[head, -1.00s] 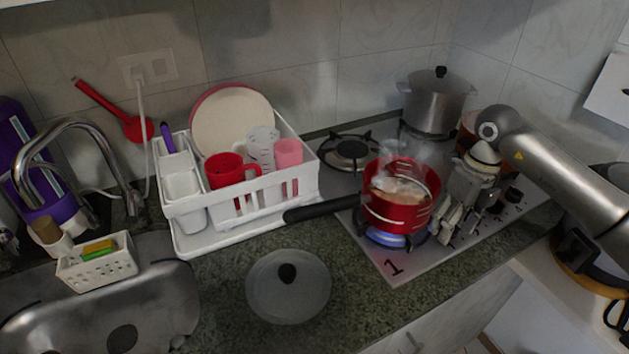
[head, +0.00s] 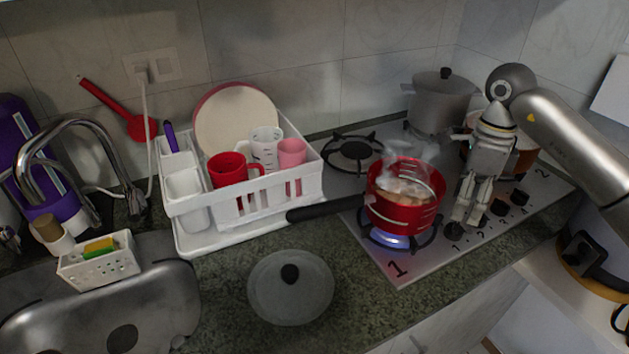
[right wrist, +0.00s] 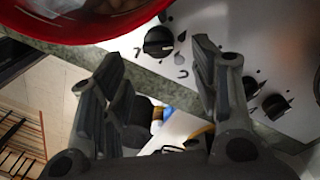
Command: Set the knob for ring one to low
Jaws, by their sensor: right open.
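The red pot (head: 403,212) with a black handle stands on ring one, over a blue flame (head: 390,240); the printed "1" (head: 397,268) is in front of it. A black knob (head: 453,230) sits by the pot's right side, close to the fingertips of my right gripper (head: 466,219). In the right wrist view this knob (right wrist: 158,41) shows just beyond and between the two spread fingertips (right wrist: 157,58), with no finger visibly touching it. My right gripper is open and empty. My left gripper is not in view.
More black knobs (head: 500,207) (head: 519,197) stand to the right. The pot's red rim (right wrist: 85,25) is close by in the right wrist view. A grey pot (head: 437,105) stands behind. A white dish rack (head: 252,215) stands left.

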